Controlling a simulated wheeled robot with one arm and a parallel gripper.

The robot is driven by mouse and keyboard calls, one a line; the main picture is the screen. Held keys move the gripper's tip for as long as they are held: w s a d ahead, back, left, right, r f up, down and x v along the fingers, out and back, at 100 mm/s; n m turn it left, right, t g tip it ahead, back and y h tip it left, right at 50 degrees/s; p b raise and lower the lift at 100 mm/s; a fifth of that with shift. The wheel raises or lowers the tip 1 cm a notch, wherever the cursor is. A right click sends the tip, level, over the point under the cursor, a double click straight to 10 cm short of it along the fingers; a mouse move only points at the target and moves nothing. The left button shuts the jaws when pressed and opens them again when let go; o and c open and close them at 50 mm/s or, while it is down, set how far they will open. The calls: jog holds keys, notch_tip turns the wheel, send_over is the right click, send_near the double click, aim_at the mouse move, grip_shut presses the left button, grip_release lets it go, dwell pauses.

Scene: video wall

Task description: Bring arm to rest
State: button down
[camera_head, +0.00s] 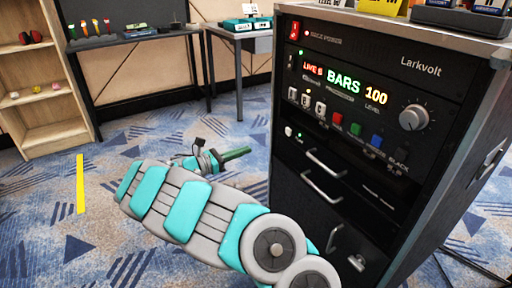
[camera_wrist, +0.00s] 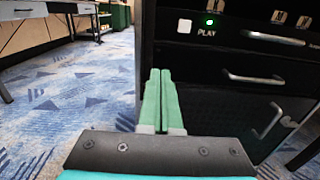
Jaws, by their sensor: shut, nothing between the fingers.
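My gripper (camera_wrist: 161,75) is shut and empty, its two green fingers pressed together in the wrist view. In the head view my gripper (camera_head: 236,154) is at the end of my teal and grey arm, over the carpet, just left of the black rack (camera_head: 305,215). The fingers point toward the rack's left side. The rack's panel shows a lit display (camera_head: 345,84) reading "LIVE 5", "BARS" and "100". A grey knob (camera_head: 413,117) sits at the panel's right. The wrist view shows a white button (camera_wrist: 184,26) and a lit green lamp (camera_wrist: 209,21) by the word "PLAY".
A wooden shelf (camera_head: 45,135) stands at the far left. A dark table (camera_head: 130,42) with coloured items and a grey table (camera_head: 236,33) with a teal device stand along the back wall. A yellow strip (camera_head: 80,183) lies on the patterned carpet.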

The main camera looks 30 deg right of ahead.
jog(key=shift+s+a, duration=0.2)
jog(key=shift+a, duration=1.45)
jog(key=s+d+r+m+g+y, duration=0.35)
jog(key=s+d+r+m, duration=0.35)
jog(key=s, duration=0.5)
jog(key=s+m+g+y, duration=0.3)
jog(key=s+m+y, duration=0.15)
jog(key=s, duration=0.75)
jog(key=s+a+f+m+t+y, duration=0.1)
jog(key=s+a+f+m+y, duration=0.1)
jog(key=s+a, duration=0.4)
jog(key=s+a+f+m+t+y, duration=0.1)
jog(key=s+a+f+m+y, duration=0.1)
jog(key=s+a, duration=0.4)
jog(key=s+a+f+m+t+y, duration=0.1)
jog(key=s+a+f+m+y, duration=0.1)
jog(key=s+a+y, duration=0.4)
jog(key=shift+s+a+m, duration=0.45)
jog(key=shift+s+m, duration=0.2)
jog(key=shift+s, duration=0.5)
jog(key=shift+d+t, duration=0.1)
jog(key=shift+t, duration=0.15)
